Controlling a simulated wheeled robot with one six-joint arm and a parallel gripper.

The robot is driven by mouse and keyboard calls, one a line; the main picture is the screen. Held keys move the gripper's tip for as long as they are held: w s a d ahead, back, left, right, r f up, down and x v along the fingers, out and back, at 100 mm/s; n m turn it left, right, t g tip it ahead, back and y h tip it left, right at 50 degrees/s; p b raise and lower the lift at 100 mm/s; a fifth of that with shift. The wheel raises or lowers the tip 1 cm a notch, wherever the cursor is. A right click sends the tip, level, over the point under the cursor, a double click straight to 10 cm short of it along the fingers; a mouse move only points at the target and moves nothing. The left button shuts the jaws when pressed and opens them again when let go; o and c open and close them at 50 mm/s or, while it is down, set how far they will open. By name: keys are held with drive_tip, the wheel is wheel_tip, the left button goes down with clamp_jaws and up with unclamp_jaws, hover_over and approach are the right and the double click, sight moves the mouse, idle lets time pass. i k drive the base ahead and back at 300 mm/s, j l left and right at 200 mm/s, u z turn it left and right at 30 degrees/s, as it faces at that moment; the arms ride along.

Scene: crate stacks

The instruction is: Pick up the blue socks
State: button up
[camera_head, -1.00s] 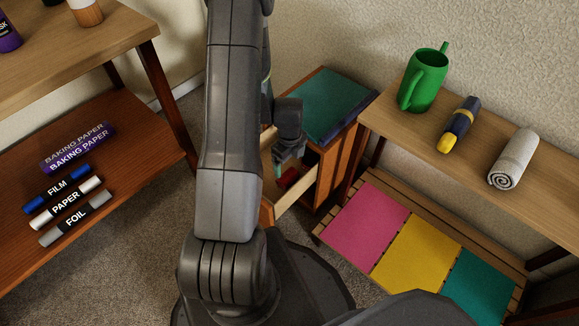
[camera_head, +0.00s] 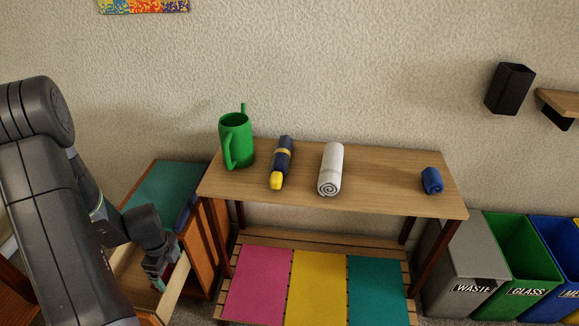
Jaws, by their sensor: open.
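The blue socks appear to be the small rolled blue bundle (camera_head: 432,181) near the right end of the wooden table (camera_head: 380,205). My gripper (camera_head: 158,278) is at the lower left, over the open drawer of a wooden cabinet, well to the left of the blue bundle. Its fingers are small and partly shadowed; they are open. Something red shows by the fingers, and I cannot tell its exact relation to them. The inside of the drawer is mostly hidden.
On the table stand a green watering can (camera_head: 236,140), a dark blue and yellow flashlight-like item (camera_head: 281,160) and a rolled grey towel (camera_head: 331,168). Pink, yellow and teal mats lie on the lower shelf. Bins (camera_head: 465,265) stand right. The tabletop is clear between towel and blue bundle.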

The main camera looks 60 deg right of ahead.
sight(432, 177)
drive_tip(key=k+z, duration=0.1)
drive_tip(key=z, duration=0.4)
drive_tip(key=k+z, duration=0.15)
drive_tip(key=z, duration=2.25)
drive_tip(key=j+z, duration=0.75)
drive_tip(key=u, duration=0.1)
drive_tip(key=i+l, duration=0.05)
